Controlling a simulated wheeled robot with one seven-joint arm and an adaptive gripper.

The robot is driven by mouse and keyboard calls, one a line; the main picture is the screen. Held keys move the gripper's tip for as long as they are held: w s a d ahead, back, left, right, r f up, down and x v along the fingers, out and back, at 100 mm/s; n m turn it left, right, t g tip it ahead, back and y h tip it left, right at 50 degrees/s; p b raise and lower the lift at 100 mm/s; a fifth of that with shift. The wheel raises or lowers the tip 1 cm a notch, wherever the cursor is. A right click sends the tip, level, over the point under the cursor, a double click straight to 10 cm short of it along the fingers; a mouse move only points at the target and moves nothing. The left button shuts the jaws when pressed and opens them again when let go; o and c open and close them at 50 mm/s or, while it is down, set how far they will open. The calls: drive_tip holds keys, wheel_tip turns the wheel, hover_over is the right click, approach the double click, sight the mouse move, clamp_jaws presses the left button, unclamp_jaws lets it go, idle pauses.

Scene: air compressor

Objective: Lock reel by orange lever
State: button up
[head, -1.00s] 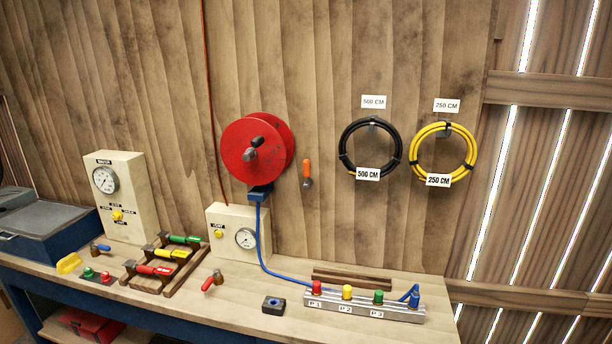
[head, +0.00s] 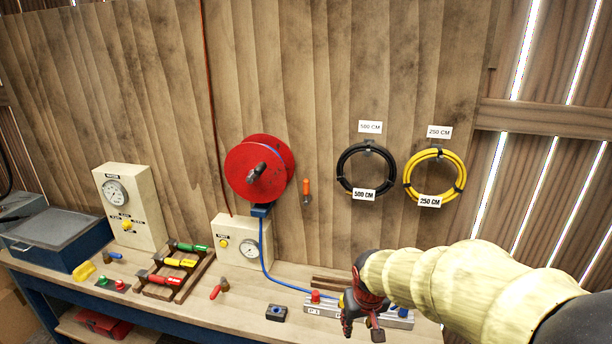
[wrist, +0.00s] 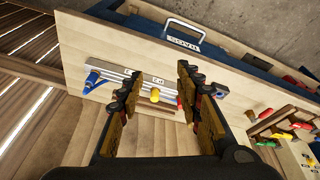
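The red reel (head: 259,168) hangs on the wooden wall with a dark crank handle at its centre. The orange lever (head: 306,187) is on the wall just right of the reel, its orange grip pointing up. My gripper (head: 362,326) is at the lower right in the head view, in front of the connector rail and well below and right of the lever. In the wrist view my gripper (wrist: 157,92) has its two fingers apart with nothing held between them. The reel and lever do not show in the wrist view.
A metal rail (head: 322,308) with coloured connectors lies on the bench, partly hidden by my arm. A blue hose (head: 266,262) runs from the reel to it. Black (head: 340,180) and yellow (head: 408,182) hose coils hang right of the lever. The wall around the lever is clear.

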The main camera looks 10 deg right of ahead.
drive_tip(key=w+d+f+t+p, duration=0.2)
drive_tip(key=w+t+p, duration=0.25)
drive_tip(key=w, duration=1.45)
drive_tip(key=n+t+y+p, duration=0.2)
drive_tip(key=t+y, duration=0.2)
drive_tip(key=t, duration=0.6)
approach(307, 185)
drive_tip(key=w, duration=0.4)
drive_tip(key=shift+w+a+f+p, duration=0.1)
drive_tip(key=shift+w+a+p, duration=0.2)
drive_tip(key=shift+w, duration=0.9)
drive_tip(key=shift+w+a+r+p, duration=0.1)
drive_tip(key=shift+w+a, duration=0.25)
drive_tip(key=shift+w, duration=0.85)
drive_tip(key=shift+w+a+f+p, duration=0.15)
drive_tip(key=shift+w+a, duration=0.2)
drive_tip(key=shift+w, duration=0.8)
drive_tip(key=shift+c, duration=0.8)
drive_tip(key=c, duration=0.7)
clamp_jaws()
